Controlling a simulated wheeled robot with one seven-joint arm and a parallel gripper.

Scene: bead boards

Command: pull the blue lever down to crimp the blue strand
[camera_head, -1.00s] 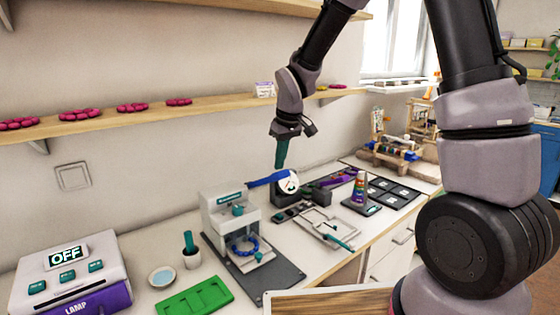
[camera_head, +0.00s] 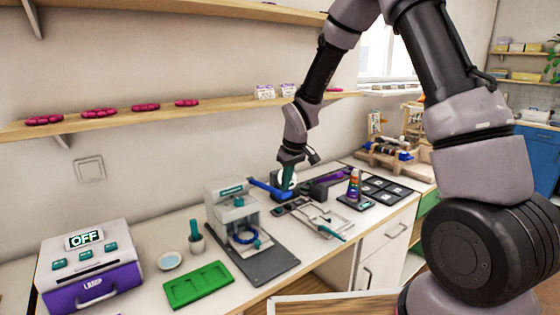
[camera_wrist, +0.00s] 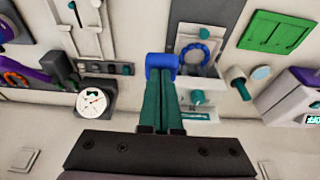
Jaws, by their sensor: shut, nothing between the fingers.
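The white press (camera_head: 222,205) stands on a dark base plate with the blue strand (camera_head: 243,237), a ring, lying under its head. The strand also shows in the wrist view (camera_wrist: 190,60). The blue lever (camera_head: 265,188) runs right from the press and slopes down to the right. My gripper (camera_head: 286,185) is shut and empty, its teal fingers pointing down at the lever's right end. In the wrist view, the fingertips (camera_wrist: 162,84) overlap the lever's blue end (camera_wrist: 161,62); contact is hard to judge. The lever's far end is partly hidden by the fingers.
A dial unit (camera_wrist: 93,101) stands close beside my fingers. A shelf (camera_head: 150,120) runs along the wall above.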

